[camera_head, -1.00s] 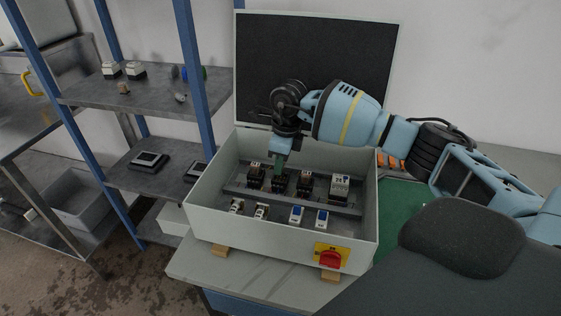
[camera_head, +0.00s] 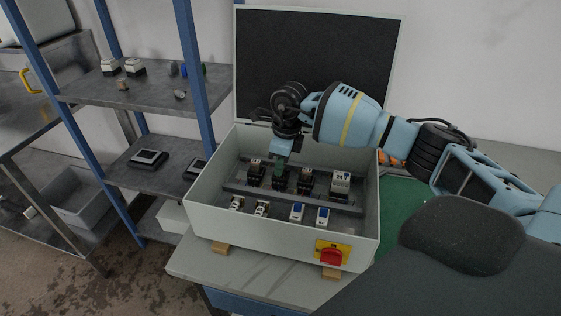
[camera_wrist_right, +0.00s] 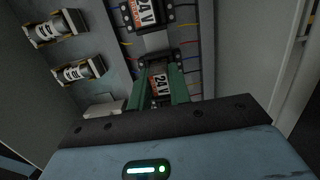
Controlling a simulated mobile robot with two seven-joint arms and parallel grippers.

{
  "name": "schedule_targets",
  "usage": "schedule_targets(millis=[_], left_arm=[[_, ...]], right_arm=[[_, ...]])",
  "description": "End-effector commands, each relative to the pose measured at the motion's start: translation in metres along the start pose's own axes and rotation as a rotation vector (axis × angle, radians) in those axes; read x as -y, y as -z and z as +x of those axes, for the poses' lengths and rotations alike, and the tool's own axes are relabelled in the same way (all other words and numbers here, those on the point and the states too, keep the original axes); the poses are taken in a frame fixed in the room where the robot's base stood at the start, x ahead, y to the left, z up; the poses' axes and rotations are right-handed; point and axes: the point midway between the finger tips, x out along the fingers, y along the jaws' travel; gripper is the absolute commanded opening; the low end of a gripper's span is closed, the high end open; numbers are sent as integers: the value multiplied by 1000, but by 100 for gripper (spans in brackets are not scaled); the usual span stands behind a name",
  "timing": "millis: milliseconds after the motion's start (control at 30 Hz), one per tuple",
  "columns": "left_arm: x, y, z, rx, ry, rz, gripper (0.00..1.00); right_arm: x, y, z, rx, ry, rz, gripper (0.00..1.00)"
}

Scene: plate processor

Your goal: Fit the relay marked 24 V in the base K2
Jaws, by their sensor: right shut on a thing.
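My right gripper (camera_head: 280,166) points down into the open grey control box (camera_head: 279,243). Its green fingers (camera_wrist_right: 158,82) are shut on a dark relay marked 24 V (camera_wrist_right: 159,89), in the right wrist view. The relay is low in the row of devices, at its base. I cannot tell whether it is fully seated, and the fingers hide its sides. In the head view, dark relays stand left (camera_head: 256,171) and right (camera_head: 305,179) of the gripper. No K2 marking is legible. My left gripper is not in view.
A white device (camera_head: 340,184) stands right in the same row. Blue-fronted parts (camera_head: 297,212) and smaller parts (camera_head: 236,203) line the front row. The box walls and raised dark lid (camera_head: 315,65) surround the gripper. A shelf rack (camera_head: 145,90) stands left.

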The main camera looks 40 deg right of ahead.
Motion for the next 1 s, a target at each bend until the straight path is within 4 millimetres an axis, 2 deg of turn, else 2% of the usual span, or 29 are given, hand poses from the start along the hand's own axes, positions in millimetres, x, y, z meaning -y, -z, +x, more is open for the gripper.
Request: schedule_targets(millis=[967, 1000], left_arm=[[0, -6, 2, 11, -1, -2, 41], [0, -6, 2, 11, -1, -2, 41]], right_arm=[[-1, 2, 15, -4, -2, 0, 0], [-1, 3, 15, -4, -2, 0, 25]])
